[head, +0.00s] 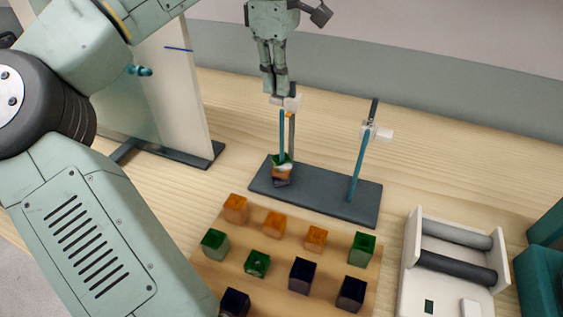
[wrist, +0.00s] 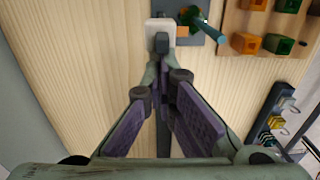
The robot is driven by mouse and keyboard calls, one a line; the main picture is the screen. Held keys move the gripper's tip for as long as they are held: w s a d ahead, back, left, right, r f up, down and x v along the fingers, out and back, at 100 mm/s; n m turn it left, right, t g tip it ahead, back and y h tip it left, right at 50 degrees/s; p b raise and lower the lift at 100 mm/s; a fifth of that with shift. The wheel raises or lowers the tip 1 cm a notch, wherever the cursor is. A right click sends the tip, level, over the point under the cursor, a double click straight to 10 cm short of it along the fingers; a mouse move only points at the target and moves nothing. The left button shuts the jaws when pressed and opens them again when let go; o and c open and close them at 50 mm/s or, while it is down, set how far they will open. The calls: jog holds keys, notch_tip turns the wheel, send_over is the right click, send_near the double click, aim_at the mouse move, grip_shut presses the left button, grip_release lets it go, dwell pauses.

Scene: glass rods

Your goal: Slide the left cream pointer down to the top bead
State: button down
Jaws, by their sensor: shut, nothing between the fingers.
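The left cream pointer (head: 291,103) sits near the top of the left upright of the dark stand (head: 325,192). It also shows in the wrist view (wrist: 160,27), just ahead of the fingertips. A teal rod (head: 282,140) stands beside that upright. Stacked beads are at its foot, with a green top bead (head: 281,159), well below the pointer. My gripper (head: 275,92) is shut and empty, pointing down right over the pointer. Its fingertips (wrist: 164,68) overlap the pointer's edge in view; I cannot tell whether they touch it.
A second teal rod (head: 358,165) with another cream pointer (head: 384,134) stands at the right of the stand. A wooden block (head: 265,280) holding several coloured beads lies in front. A white roller device (head: 450,265) is at right, and a white panel (head: 185,90) stands at left.

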notch_tip(320, 180, down, 7)
jog(key=b, duration=0.3)
dwell(1.0)
jog(key=shift+f+b, duration=0.4)
jog(key=shift+b, duration=0.05)
dwell(0.3)
jog(key=shift+r, duration=0.1)
notch_tip(320, 180, up, 9)
jog(key=p, duration=0.8)
dwell(0.4)
